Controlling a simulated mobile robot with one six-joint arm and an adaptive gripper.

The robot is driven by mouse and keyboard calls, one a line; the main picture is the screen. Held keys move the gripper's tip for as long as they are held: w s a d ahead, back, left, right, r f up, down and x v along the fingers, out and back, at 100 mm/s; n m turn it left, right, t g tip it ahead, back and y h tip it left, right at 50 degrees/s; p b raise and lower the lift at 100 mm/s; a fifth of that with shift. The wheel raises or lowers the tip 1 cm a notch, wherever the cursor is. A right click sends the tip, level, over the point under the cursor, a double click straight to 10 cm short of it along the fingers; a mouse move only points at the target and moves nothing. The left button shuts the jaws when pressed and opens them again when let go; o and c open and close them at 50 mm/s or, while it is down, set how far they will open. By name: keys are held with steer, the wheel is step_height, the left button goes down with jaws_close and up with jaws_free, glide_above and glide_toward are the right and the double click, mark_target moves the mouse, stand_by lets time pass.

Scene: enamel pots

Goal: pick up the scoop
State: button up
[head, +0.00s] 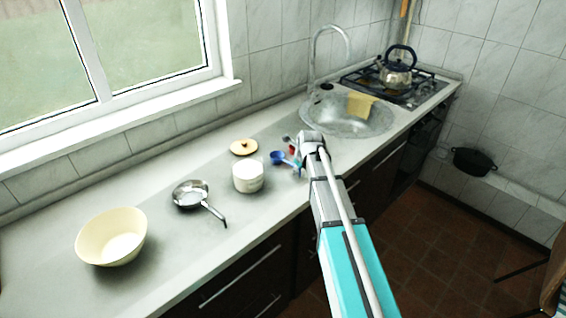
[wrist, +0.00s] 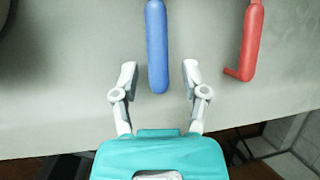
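The blue scoop (head: 278,157) lies on the counter, its rounded bowl to the left of my gripper in the head view. In the wrist view its blue handle (wrist: 157,45) points toward me, and its end sits between my open fingertips (wrist: 158,78). A gap shows on both sides of the handle, so the fingers appear not to touch it. The height of the fingers above the counter is hard to tell. The scoop's bowl is outside the wrist view. In the head view my arm partly hides the gripper and the handle.
A red-handled utensil (wrist: 252,42) lies just right of the scoop. Left of it on the counter (head: 75,225) are a white pot (head: 248,177), a wooden lid (head: 243,147), a small steel pan (head: 190,194) and a cream bowl (head: 112,238). The sink (head: 350,124) is beyond.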

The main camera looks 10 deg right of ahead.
jaws_close()
steer(key=shift+r, duration=0.1)
stand_by(0.3)
steer(key=shift+r+p, duration=0.95)
steer(key=shift+p, duration=0.1)
steer(key=s+r+p, duration=1.1)
steer(key=s, duration=0.3)
steer(key=shift+d, duration=0.4)
